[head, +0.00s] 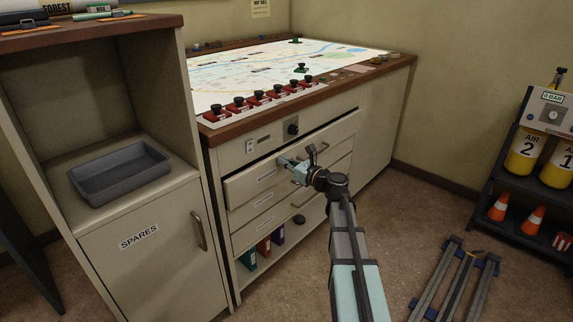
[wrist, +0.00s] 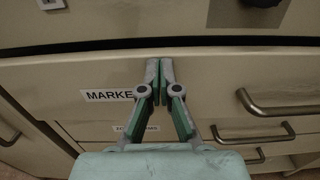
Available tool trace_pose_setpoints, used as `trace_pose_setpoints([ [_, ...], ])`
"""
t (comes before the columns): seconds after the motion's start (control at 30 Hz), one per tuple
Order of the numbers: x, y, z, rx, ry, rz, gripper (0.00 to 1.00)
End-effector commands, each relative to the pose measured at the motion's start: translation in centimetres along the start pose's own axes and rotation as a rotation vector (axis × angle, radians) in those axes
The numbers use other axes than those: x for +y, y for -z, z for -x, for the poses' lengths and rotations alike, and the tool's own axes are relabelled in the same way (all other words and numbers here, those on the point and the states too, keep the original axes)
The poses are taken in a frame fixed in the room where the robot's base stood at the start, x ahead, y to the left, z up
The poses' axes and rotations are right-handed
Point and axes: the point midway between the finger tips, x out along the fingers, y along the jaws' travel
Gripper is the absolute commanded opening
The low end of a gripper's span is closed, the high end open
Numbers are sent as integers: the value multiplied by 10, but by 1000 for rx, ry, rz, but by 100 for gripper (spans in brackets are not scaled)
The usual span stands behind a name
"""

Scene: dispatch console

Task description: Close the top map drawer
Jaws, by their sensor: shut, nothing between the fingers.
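The top map drawer (head: 242,187) is in the map console below the knob panel. It stands out from the cabinet, with a dark gap above its front. In the wrist view its cream front (wrist: 215,80) carries a label reading "MARKE…", partly hidden by my finger, and a metal bar handle (wrist: 275,106) on the right. My gripper (head: 284,163) is shut and empty, left of the handle. In the wrist view my gripper's fingertips (wrist: 160,64) lie together over the upper part of the drawer front. I cannot tell whether they touch it.
Lower drawers (head: 265,222) and a shelf of binders (head: 263,246) lie beneath. A spares cabinet (head: 150,255) with a grey tray (head: 120,172) stands left. A folded tripod (head: 455,285) lies on the floor at right, near an air bottle rack (head: 540,130).

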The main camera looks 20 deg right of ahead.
Motion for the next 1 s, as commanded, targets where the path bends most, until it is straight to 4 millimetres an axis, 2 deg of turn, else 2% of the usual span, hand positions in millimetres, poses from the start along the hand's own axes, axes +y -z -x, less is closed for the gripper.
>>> trace_pose_setpoints([
  [0.2,0,-1,-3,0,-1,0,0],
  [0.47,-1,-2,-36,0,-2,-1,0],
  [0.83,-1,-2,-36,-3,-1,-1,0],
  [1.0,1,-3,-23,-2,-1,0,0],
])
